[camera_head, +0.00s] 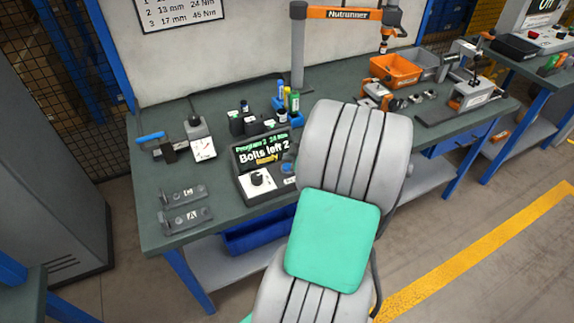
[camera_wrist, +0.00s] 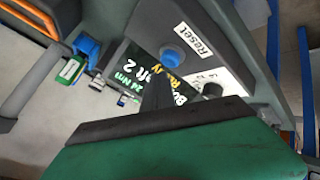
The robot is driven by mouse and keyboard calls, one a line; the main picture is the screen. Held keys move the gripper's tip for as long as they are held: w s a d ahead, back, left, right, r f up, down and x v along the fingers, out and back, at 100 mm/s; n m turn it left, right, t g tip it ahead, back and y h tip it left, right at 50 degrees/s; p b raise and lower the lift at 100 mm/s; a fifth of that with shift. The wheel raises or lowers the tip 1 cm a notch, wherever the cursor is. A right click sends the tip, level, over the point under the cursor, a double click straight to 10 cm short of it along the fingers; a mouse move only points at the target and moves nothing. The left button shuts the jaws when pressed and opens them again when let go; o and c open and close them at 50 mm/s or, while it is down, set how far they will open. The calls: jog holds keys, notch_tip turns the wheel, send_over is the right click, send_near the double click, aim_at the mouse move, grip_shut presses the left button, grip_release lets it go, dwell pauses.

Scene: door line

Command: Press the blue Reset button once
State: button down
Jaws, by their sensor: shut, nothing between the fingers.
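The blue Reset button (camera_wrist: 181,56) sits on the sloped face of a dark control box (camera_wrist: 130,62), beside a white label reading "Reset" (camera_wrist: 195,41). In the head view the button (camera_head: 287,168) shows small at the box's right side, close to my arm. The box's screen (camera_head: 262,151) reads "Program 2 24 Nm", "Bolts left 2", "Ready". My gripper (camera_wrist: 157,94) is shut and empty. Its dark fingertips appear over the screen in the wrist view, a little below the button in the picture; I cannot tell the height gap. The head view hides the gripper behind my arm.
A black knob (camera_wrist: 212,90) on a white plate stands near the button. Behind the box are dark holders (camera_head: 245,122) and a blue rack with bottles (camera_head: 287,107). Brackets (camera_head: 186,207) lie at the bench's left. The bench front (camera_head: 222,220) is mostly clear.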

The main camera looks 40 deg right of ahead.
aim_at(289, 167)
jog(key=shift+r+p, duration=1.1)
jog(key=shift+r, duration=1.45)
